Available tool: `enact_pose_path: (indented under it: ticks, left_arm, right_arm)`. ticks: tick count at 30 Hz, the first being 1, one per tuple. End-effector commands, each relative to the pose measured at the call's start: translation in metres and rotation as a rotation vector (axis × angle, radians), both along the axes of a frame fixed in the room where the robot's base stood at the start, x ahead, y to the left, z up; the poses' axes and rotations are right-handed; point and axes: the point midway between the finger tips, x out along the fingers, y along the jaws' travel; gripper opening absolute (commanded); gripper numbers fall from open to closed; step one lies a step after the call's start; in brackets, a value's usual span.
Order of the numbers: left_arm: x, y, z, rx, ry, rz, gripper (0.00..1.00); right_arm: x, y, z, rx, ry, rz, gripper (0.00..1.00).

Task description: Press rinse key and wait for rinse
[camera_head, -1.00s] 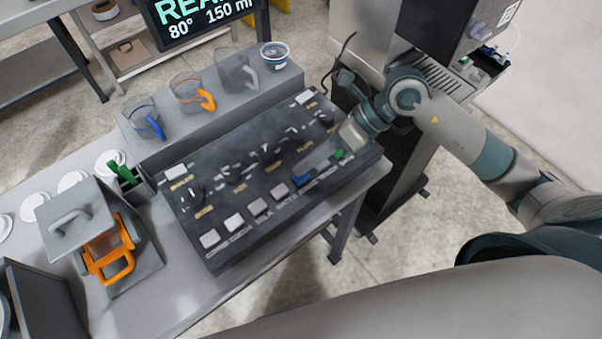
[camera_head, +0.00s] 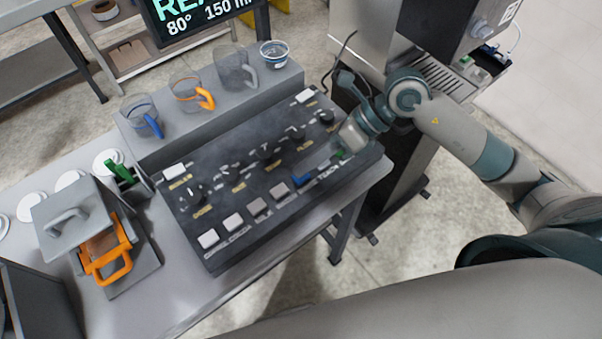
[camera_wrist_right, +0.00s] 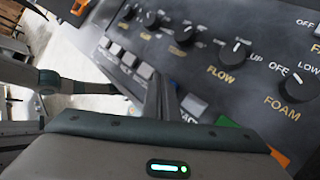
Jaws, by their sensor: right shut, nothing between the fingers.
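The dark control panel (camera_head: 225,165) carries a front row of keys: several pale ones (camera_head: 232,222), a blue one (camera_head: 301,180) and a green one (camera_head: 341,154). I cannot read which label says rinse. My right gripper (camera_head: 322,165) is shut and empty, pointing down over the right part of this row. In the right wrist view its fingers (camera_wrist_right: 160,98) stand together beside a pale key (camera_wrist_right: 194,105), with the green key (camera_wrist_right: 228,121) further right. I cannot tell whether the tips touch a key, as they hide what lies behind them. My left gripper is not in view.
Mugs (camera_head: 190,92) and a small cup (camera_head: 274,54) stand on the ledge behind the panel. A display (camera_head: 195,15) shows 80° and 150 ml. A machine (camera_head: 440,60) stands behind my right arm.

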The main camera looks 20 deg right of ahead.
Motion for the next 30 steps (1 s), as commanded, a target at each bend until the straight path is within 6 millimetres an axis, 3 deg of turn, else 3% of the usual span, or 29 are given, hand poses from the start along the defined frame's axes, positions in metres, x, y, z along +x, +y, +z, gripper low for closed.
enact_pose_path:
  ticks: [30]
  left_arm:
    - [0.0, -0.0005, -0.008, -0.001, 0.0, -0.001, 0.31]
  right_arm:
    - [0.0, -0.0001, -0.0078, 0.0, 0.0, 0.0, 0.0]
